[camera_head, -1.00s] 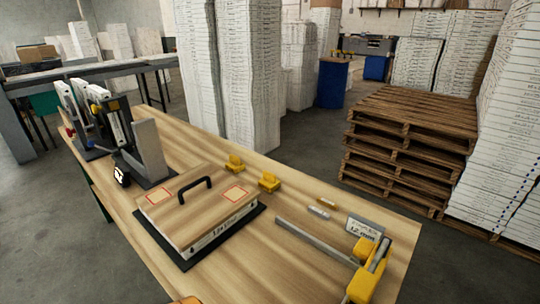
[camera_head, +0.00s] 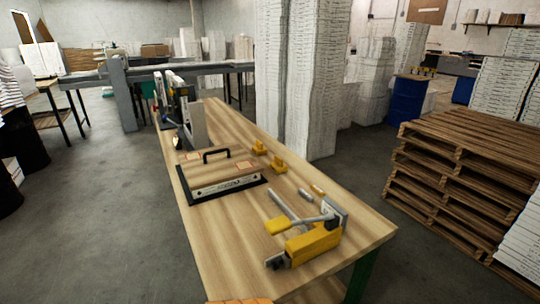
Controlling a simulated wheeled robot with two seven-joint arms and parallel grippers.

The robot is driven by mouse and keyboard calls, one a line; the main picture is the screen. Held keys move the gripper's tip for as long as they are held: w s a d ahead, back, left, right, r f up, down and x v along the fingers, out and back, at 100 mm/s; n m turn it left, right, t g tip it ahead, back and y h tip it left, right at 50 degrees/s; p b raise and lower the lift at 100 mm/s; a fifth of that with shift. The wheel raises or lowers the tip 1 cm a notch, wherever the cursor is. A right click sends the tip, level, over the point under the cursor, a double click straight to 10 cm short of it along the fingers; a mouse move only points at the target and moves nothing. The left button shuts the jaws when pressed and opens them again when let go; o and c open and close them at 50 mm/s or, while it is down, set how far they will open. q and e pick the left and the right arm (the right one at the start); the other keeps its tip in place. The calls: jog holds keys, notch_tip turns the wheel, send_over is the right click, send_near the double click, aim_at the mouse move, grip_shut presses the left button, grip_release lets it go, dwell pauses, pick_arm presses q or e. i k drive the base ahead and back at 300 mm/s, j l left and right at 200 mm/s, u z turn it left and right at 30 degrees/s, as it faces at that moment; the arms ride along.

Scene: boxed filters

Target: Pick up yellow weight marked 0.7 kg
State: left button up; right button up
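Several small yellowish objects (camera_head: 418,72) also stand on a blue drum at the back right, too small to identify. Neither of my grippers shows in the head view.
The wooden table (camera_head: 345,205) carries a box with a black handle (camera_head: 222,172), a yellow-and-grey tool (camera_head: 312,242) and upright devices (camera_head: 182,108). White stacks (camera_head: 315,80) stand behind it. Pallets (camera_head: 460,160) stand right; grey floor between them is clear.

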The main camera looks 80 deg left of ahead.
aim_at(259, 150)
jog(key=i+j+u, duration=0.1)
jog(key=i+u, duration=0.2)
jog(key=i, duration=0.3)
jog(key=i+u, duration=0.35)
jog(key=i, duration=0.2)
jog(key=i+l+u, duration=0.1)
jog(key=i+u, duration=0.2)
jog(key=i, duration=0.25)
jog(key=i+l+u, duration=0.3)
jog(key=i, duration=0.2)
jog(key=i+l+u, duration=0.3)
jog(key=i, duration=0.2)
